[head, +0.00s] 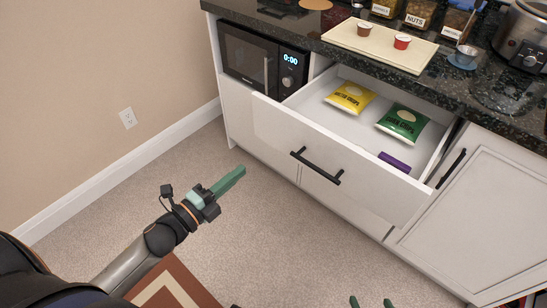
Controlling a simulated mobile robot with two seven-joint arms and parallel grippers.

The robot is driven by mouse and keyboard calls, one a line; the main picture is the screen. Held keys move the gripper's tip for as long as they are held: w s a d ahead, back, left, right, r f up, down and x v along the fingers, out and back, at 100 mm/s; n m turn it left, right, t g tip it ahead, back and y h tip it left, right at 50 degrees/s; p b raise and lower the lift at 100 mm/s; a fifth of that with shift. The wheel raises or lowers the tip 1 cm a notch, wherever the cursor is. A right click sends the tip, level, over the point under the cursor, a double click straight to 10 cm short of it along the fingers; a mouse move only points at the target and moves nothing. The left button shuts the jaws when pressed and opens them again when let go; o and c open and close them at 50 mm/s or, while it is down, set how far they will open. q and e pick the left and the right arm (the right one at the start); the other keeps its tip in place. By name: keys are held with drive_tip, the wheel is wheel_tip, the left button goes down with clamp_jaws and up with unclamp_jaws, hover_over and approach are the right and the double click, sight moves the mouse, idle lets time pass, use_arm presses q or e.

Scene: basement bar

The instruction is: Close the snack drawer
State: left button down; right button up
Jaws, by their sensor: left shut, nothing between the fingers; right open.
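The snack drawer (330,163) is a white drawer pulled open from the counter, with a black bar handle (316,165) on its front. Inside lie a yellow snack bag (349,97), a green snack bag (402,123) and a small purple item (394,162) near the front. My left gripper (241,170) is shut and empty, in front of the drawer and left of the handle, apart from it. My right gripper (371,302) is open at the bottom edge of the head view, below the drawer; only its fingertips show.
A microwave (252,58) sits left of the drawer. The dark countertop (460,92) holds a cream board (380,43) with two small cups, jars and a slow cooker (522,45). A white cabinet door (470,215) is at right.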

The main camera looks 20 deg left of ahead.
sight(283, 135)
use_arm(q)
drive_tip(key=x, duration=1.4)
drive_tip(key=shift+b, duration=0.35)
drive_tip(key=shift+w, duration=0.1)
